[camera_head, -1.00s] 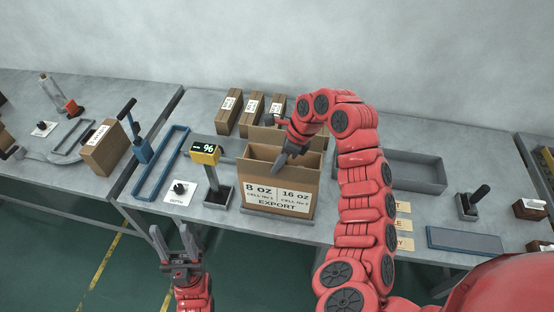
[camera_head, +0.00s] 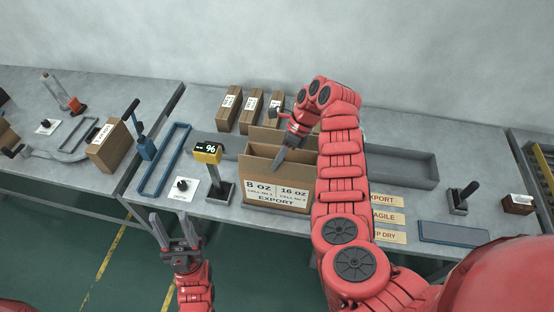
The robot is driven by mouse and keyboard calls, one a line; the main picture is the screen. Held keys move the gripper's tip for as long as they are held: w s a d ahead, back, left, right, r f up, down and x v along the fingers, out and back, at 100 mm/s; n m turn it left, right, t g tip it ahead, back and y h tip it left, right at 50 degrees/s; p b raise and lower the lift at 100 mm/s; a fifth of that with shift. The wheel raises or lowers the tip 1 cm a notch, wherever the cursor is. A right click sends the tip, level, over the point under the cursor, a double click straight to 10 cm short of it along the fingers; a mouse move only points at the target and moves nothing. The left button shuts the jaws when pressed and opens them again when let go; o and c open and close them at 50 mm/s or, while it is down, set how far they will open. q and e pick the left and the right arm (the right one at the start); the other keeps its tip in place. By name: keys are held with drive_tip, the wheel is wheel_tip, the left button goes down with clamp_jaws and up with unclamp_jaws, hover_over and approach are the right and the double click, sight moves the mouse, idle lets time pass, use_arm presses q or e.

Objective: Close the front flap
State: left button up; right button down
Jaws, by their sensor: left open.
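The brown carton (camera_head: 276,198) stands on the table with its top open. Its front carries a white label reading 8 OZ, 16 OZ and EXPORT. A back flap (camera_head: 258,137) stands up behind the opening. I cannot clearly tell the front flap from the front wall. My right gripper (camera_head: 279,160) points down and left over the carton opening, seen edge-on, so its jaws cannot be judged; whether it touches the carton is unclear. The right arm hides the carton's right side. My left gripper (camera_head: 177,232) is open and empty, in front of the table edge, apart from the carton.
A yellow display reading 96 (camera_head: 207,152) stands on a post left of the carton. A blue frame (camera_head: 163,160) lies further left. Several small boxes (camera_head: 252,111) stand behind. A grey tray (camera_head: 404,167) and EXPORT, FRAGILE and KEEP DRY style cards (camera_head: 388,219) are at right.

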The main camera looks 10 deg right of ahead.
idle(0.3)
drive_tip(key=c, duration=1)
unclamp_jaws()
drive_tip(key=shift+c, duration=0.2)
drive_tip(key=shift+r, duration=0.1)
drive_tip(key=b+v, duration=0.3)
drive_tip(key=v, duration=1.4)
drive_tip(key=shift+b, duration=0.4)
drive_tip(key=shift+r, duration=0.1)
